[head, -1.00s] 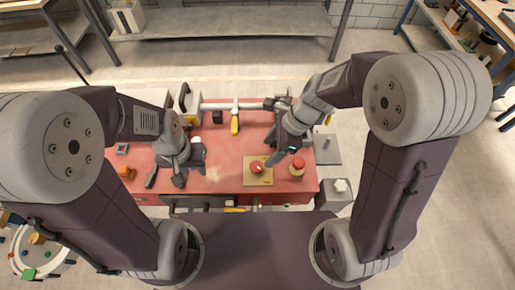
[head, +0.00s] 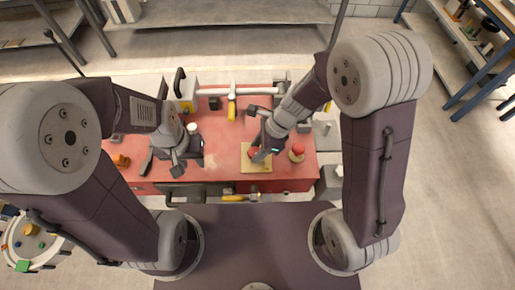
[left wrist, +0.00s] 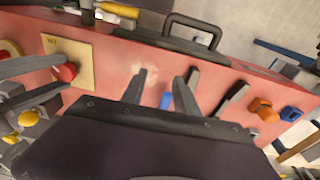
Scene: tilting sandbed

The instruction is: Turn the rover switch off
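A tan plate (head: 248,165) with a red knob (head: 251,153) lies on the red bench top; I take it for the rover switch, but its label is too small to read. My right gripper (head: 259,155) reaches down over the plate and partly covers the knob; whether its fingers are open or shut is unclear. The left wrist view shows the plate (left wrist: 82,52) and red knob (left wrist: 66,72) at the upper left, with a dark finger close by on the left. My left gripper (head: 163,167) is open and empty above the bench, left of the plate; its two fingers are apart (left wrist: 160,92).
A red mushroom button (head: 297,150) stands just right of the plate. A yellow-handled tool (head: 232,111) lies behind it near a white bar (head: 235,91). An orange block (head: 121,160) sits at the bench's left end. A dark handle (left wrist: 195,28) shows in the left wrist view.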

